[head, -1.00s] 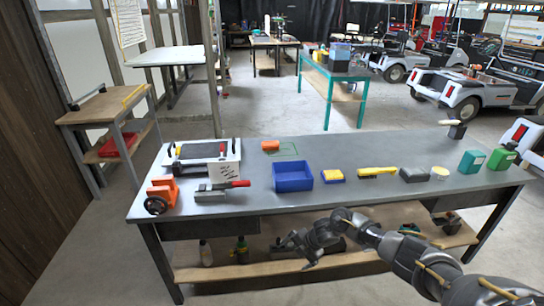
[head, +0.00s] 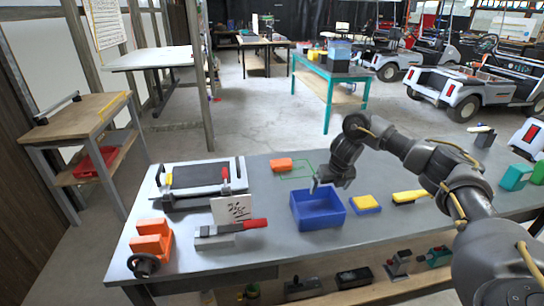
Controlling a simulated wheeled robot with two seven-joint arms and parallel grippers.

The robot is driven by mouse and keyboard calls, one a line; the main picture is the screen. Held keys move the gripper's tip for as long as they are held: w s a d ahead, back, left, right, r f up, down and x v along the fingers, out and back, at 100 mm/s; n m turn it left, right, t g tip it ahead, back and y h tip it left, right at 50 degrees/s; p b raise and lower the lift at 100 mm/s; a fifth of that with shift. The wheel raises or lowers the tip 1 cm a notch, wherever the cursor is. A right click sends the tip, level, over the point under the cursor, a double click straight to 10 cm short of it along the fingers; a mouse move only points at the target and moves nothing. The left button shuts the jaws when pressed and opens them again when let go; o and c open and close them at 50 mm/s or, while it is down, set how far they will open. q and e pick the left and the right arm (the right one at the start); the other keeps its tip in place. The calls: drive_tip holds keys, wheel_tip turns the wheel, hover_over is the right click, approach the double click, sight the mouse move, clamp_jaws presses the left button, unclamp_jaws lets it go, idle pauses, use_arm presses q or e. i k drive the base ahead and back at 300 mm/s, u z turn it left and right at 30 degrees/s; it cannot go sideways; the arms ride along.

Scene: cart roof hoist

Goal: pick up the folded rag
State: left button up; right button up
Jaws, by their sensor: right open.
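A small orange block-like bundle (head: 281,164), which looks like the folded rag, lies on the grey workbench (head: 275,251) near its far edge, beside a green outline. My right gripper (head: 326,185) points down and is open, with nothing seen between its fingers. It is right of and nearer than the orange bundle, apart from it, by the far edge of the blue bin (head: 318,223). My left gripper is not in view.
A yellow-topped blue block (head: 365,204) and a yellow tool (head: 411,196) lie right of the bin. A framed board device (head: 197,182), a red-handled clamp (head: 231,233) and an orange vise (head: 151,241) stand left. Bare bench lies in front of the bin.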

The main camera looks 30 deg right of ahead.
sight(282, 164)
drive_tip(key=i, duration=1.05)
